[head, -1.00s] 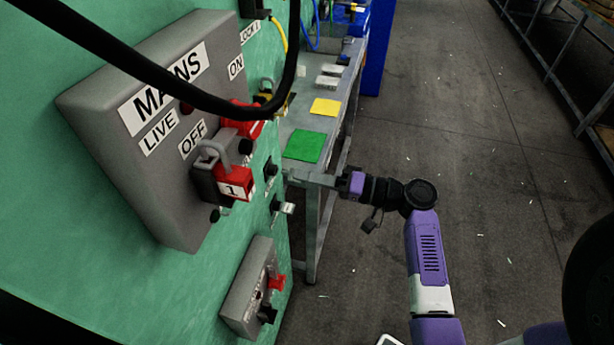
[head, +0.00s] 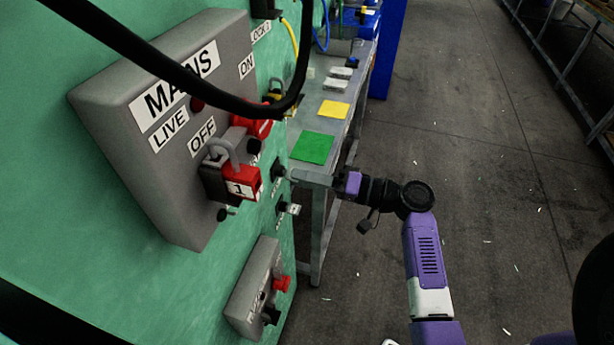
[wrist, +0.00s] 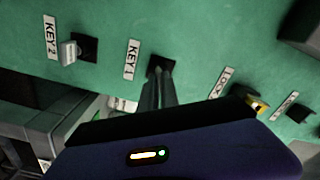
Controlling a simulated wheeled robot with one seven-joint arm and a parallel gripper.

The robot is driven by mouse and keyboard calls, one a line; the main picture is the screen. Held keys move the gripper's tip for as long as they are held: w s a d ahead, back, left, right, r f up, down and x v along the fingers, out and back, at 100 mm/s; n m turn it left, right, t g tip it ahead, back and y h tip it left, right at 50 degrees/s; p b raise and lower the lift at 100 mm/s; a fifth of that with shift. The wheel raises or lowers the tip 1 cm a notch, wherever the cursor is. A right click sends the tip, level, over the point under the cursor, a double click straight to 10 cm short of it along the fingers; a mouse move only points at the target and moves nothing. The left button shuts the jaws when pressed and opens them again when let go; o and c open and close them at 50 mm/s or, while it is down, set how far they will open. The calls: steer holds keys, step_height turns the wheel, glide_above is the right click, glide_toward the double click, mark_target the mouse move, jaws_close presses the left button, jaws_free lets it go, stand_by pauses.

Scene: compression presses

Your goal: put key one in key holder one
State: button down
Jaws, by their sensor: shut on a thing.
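The holder for key one is a black square socket (wrist: 161,64) beside the "KEY 1" label (wrist: 131,60) on the green panel; it also shows in the head view (head: 278,172). My gripper (wrist: 160,76) is shut, its narrow fingertips right at this socket. In the head view my gripper (head: 296,180) points left at the panel. Key one itself is hidden between or behind the fingertips, so how deep it sits in the socket cannot be told. A pale key (wrist: 69,52) sits in the socket by the "KEY 2" label (wrist: 50,37).
The grey mains box (head: 150,120) with a red padlock (head: 243,182) is above left. A smaller grey box (head: 254,290) is below. A bench (head: 312,176) with green and yellow squares stands just behind my gripper. The floor to the right is open.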

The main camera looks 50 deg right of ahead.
steer(key=shift+w, duration=0.2)
steer(key=c, duration=1.5)
jaws_free()
steer(key=b+v, duration=0.1)
steer(key=v, duration=0.6)
steer(key=shift+s, duration=0.35)
